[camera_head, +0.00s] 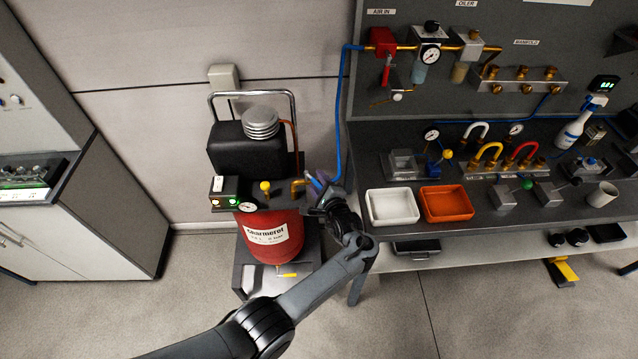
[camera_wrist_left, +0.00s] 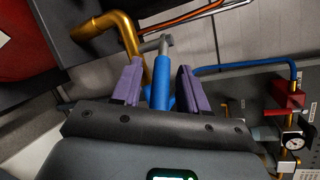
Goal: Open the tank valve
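The red tank (camera_head: 265,245) stands on a low grey base, with a brass outlet pipe (camera_head: 298,186) on its right. In the left wrist view the brass pipe (camera_wrist_left: 125,28) bends downward. Close to it is a blue lever-like handle (camera_wrist_left: 161,84) with a grey metal end, apparently the tank valve's. My left gripper (camera_head: 318,185) is at the tank's right side. In the wrist view its purple fingers (camera_wrist_left: 158,88) stand either side of the blue handle, with visible gaps, so it looks open and not clamped. The handle's lower end is hidden by the gripper body. My right gripper is out of view.
A blue hose (camera_head: 339,120) runs from the wall panel (camera_head: 480,95) down behind my left gripper. The workbench (camera_head: 480,220), with a white tray (camera_head: 392,222) and orange tray (camera_head: 446,218), is close on the right. Floor (camera_head: 190,275) left of the tank is clear.

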